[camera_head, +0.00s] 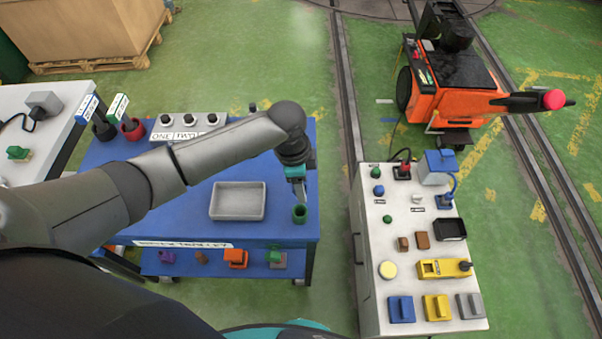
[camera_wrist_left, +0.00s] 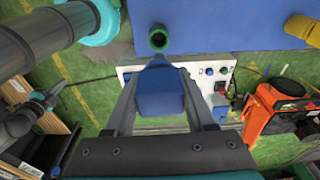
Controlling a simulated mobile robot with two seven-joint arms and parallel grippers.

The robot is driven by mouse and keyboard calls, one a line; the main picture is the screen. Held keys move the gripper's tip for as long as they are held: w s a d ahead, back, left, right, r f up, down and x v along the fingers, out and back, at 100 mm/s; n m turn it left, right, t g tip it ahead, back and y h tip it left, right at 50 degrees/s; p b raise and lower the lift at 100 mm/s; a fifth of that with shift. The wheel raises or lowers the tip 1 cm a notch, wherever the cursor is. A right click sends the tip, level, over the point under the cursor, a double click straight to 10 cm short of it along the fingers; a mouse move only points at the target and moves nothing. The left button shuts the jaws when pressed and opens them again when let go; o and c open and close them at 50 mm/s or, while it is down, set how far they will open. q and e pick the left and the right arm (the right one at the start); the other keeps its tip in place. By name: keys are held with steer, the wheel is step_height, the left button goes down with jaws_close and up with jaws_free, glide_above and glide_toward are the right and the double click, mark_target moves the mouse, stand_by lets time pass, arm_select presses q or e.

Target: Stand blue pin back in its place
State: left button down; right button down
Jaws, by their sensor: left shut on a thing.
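My left gripper (camera_head: 297,188) is over the right part of the blue table (camera_head: 200,195), just behind the green cup (camera_head: 300,214). In the left wrist view its two fingers (camera_wrist_left: 160,100) are shut on a blue piece (camera_wrist_left: 160,88), which appears to be the blue pin. The green cup (camera_wrist_left: 158,38) shows just beyond the piece's far end; whether they touch I cannot tell. In the head view the held piece is mostly hidden by the gripper. My right gripper is not in view.
A grey tray (camera_head: 238,217) lies left of the green cup. Black (camera_head: 103,131) and red (camera_head: 133,130) cups and a labelled strip (camera_head: 187,130) stand at the back left. A white bench (camera_head: 400,270) with several parts is right, below an orange cart (camera_head: 450,95).

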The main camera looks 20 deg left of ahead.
arm_select(q)
steer(key=shift+f, duration=0.1)
stand_by(0.4)
steer(key=shift+p, duration=0.4)
steer(key=b, duration=0.4)
glide_above(301, 205)
steer(key=s, duration=0.2)
steer(key=shift+w+d+f, duration=0.1)
steer(key=shift+f, duration=1.35)
steer(key=shift+w+d+f, duration=0.1)
steer(key=shift+f, duration=1.35)
steer(key=shift+p, duration=0.7)
steer(key=shift+f+b, duration=1.75)
steer(key=shift+f, duration=0.55)
steer(key=shift+c, duration=0.8)
jaws_free()
steer(key=shift+r, duration=0.1)
